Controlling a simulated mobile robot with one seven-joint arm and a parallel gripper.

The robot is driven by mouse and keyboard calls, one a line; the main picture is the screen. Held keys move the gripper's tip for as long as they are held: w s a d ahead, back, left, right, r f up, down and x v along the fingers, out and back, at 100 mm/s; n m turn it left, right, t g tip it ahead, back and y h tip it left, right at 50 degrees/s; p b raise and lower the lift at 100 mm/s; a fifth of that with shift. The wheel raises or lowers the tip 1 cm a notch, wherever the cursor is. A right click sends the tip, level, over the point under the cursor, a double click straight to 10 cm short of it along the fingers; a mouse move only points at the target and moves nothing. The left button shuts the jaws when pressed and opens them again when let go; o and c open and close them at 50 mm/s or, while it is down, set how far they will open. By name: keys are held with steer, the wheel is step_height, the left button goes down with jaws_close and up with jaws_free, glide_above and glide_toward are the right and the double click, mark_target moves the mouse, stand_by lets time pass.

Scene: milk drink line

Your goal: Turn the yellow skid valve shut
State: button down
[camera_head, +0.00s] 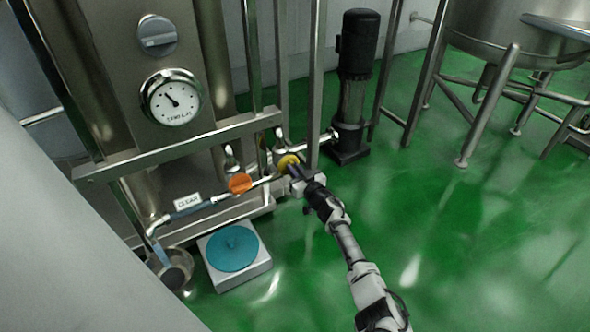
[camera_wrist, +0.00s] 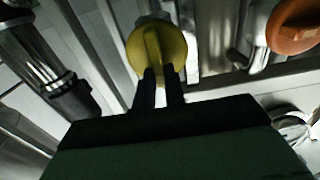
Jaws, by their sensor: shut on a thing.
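The yellow skid valve (camera_head: 288,161) is a round yellow knob on the pipe at the right end of the steel skid. In the wrist view the yellow valve (camera_wrist: 157,45) shows a raised ridge across its face, standing about upright in the picture. My gripper (camera_head: 295,172) reaches it from the lower right. In the wrist view my gripper (camera_wrist: 160,77) has its two dark fingers on either side of the ridge's lower end, shut on it. The fingertips hide part of the ridge.
An orange knob (camera_head: 240,184) sits on the same pipe, left of the yellow one; it also shows in the wrist view (camera_wrist: 293,27). A blue-topped white scale (camera_head: 233,248) and a steel pot (camera_head: 174,270) stand below. A black pump (camera_head: 357,85) stands behind.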

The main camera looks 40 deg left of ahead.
steer(key=shift+r+m+p, duration=0.1)
steer(key=shift+m+p, duration=0.2)
steer(key=shift+p, duration=0.05)
steer(key=shift+w+d+f+m+p, duration=0.1)
steer(key=shift+w+f+m+p, duration=0.4)
steer(key=shift+m, duration=2.35)
steer(key=shift+w+d+f+m+p, duration=0.1)
steer(key=shift+m+p, duration=0.7)
steer(key=shift+m, duration=2.1)
steer(key=shift+w+d+f+m+p, duration=0.1)
steer(key=shift+w+f+m+p, duration=0.4)
steer(key=shift+m, duration=2.35)
steer(key=shift+s+r, duration=0.2)
steer(key=shift+s, duration=0.05)
steer(key=c, duration=1.5)
jaws_free()
steer(key=shift+o, duration=0.2)
